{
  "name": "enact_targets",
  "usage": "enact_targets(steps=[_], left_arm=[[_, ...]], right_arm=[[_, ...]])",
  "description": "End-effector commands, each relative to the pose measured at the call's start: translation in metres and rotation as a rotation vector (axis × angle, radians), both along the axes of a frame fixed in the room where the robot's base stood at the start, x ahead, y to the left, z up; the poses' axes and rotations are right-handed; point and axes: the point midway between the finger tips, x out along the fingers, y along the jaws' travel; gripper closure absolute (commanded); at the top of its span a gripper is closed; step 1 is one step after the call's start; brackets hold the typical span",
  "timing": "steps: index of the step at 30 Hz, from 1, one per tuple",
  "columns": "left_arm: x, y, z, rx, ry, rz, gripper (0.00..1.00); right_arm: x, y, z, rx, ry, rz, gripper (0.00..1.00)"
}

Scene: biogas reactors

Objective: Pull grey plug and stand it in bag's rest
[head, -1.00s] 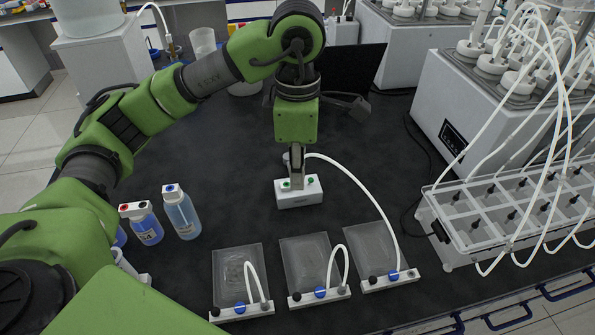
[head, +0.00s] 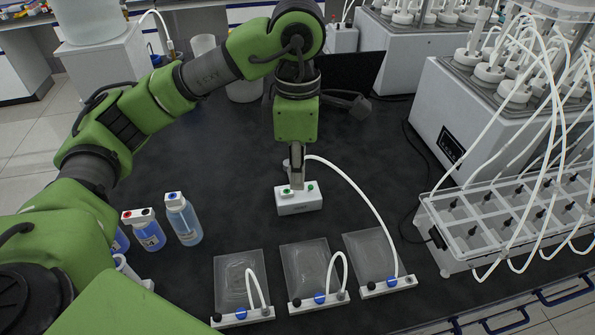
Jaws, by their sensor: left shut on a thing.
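My left gripper (head: 297,182) points down over a small white box (head: 299,204) with green spots on its top. It is shut on the grey plug, which is mostly hidden by the fingers. A white tube (head: 362,194) arcs from behind the fingers to the white rail (head: 388,287) of the right-hand bag (head: 372,250). That rail carries a blue knob (head: 393,281) and a black knob. Whether the plug is still seated in the box cannot be told. My right gripper is not in view.
Two similar flat bags, the middle one (head: 305,265) and the left one (head: 238,275), lie alongside, with short tubes looped to their rails. Bottles (head: 184,220) stand at left. A tube rack (head: 500,215) and reactor unit stand at right. Dark bench top lies clear around the box.

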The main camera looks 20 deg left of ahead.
Motion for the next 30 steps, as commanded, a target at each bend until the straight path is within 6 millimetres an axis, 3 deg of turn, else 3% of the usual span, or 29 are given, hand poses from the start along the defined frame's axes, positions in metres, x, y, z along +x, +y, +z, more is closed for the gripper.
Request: enact_targets(steps=[8,30], left_arm=[[0.000,-0.004,-0.001,0.000,0.001,-0.002,1.00],[0.007,-0.077,-0.001,0.000,0.000,-0.002,1.00]], right_arm=[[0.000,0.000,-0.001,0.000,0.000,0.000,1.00],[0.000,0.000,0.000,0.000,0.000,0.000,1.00]])
